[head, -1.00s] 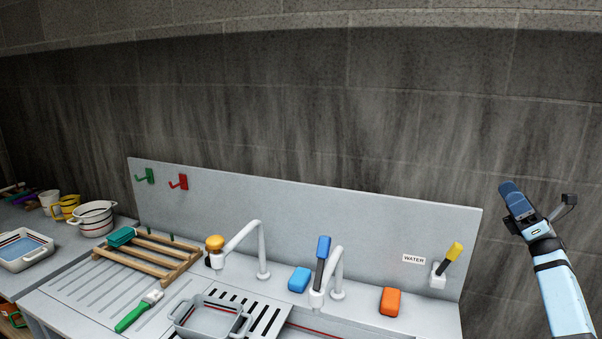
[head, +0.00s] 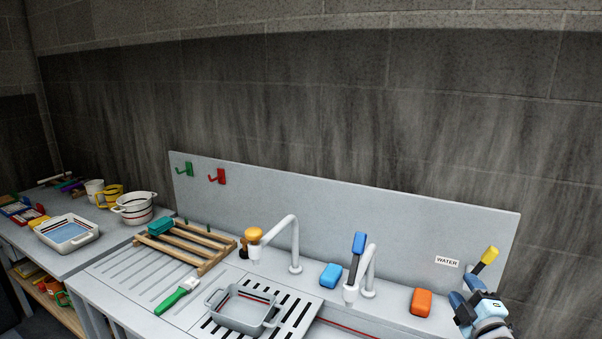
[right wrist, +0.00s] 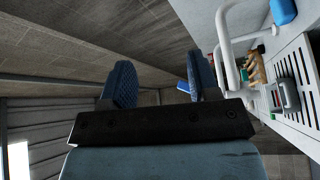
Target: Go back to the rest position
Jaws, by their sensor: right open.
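My right gripper (head: 466,298) is at the lower right of the head view, in front of the right end of the sink panel and just below the yellow-handled lever (head: 486,259). In the right wrist view its two blue fingertips (right wrist: 163,88) stand apart with nothing between them. It appears empty. My left gripper is not in the head view.
The counter holds a grey basin (head: 240,310), a green brush (head: 178,296), a wooden rack (head: 187,246), a blue block (head: 331,276) and an orange block (head: 421,302). A side table carries a tray (head: 66,233) and pots.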

